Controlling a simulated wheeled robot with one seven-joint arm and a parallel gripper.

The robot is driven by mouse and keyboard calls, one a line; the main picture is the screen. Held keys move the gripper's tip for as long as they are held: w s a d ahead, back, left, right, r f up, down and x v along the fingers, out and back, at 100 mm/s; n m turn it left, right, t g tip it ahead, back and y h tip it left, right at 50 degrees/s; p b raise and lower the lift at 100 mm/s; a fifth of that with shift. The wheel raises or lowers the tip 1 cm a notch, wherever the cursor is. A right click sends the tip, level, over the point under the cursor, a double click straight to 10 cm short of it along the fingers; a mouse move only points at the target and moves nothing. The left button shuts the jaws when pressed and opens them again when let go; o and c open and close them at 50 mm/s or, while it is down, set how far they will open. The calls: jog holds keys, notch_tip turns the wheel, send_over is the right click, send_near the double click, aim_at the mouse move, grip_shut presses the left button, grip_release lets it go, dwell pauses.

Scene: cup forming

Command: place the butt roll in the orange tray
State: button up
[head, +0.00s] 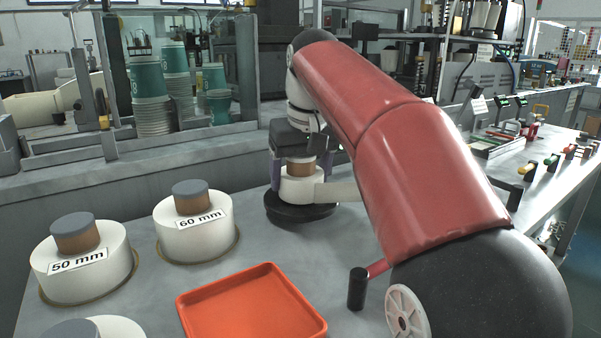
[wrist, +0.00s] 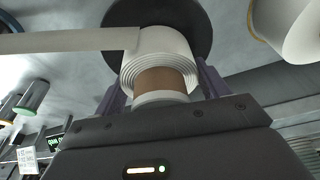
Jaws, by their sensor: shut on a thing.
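The butt roll (head: 297,189) is a small white paper roll with a brown core, on a black round base (head: 300,212). My gripper (head: 300,168) points down over it, its purple fingers on either side of the core. In the wrist view my gripper (wrist: 162,88) is shut on the butt roll (wrist: 158,58), whose white layers show around the core. A loose paper strip (wrist: 70,40) runs from the roll to the left. The black base (wrist: 196,22) lies behind it. Whether the roll touches the base is unclear. The orange tray (head: 250,306) lies empty at the front.
Full white rolls labelled 60 mm (head: 180,238) and 50 mm (head: 75,283) stand left of the tray; another is cut off at the bottom. A black-knobbed handle (head: 357,288) stands right of the tray. A metal ledge (head: 130,165) and stacked green cups (head: 150,95) are behind.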

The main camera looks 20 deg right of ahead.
jog(key=shift+f, duration=0.2)
jog(key=o, duration=1.1)
jog(key=shift+c, duration=0.2)
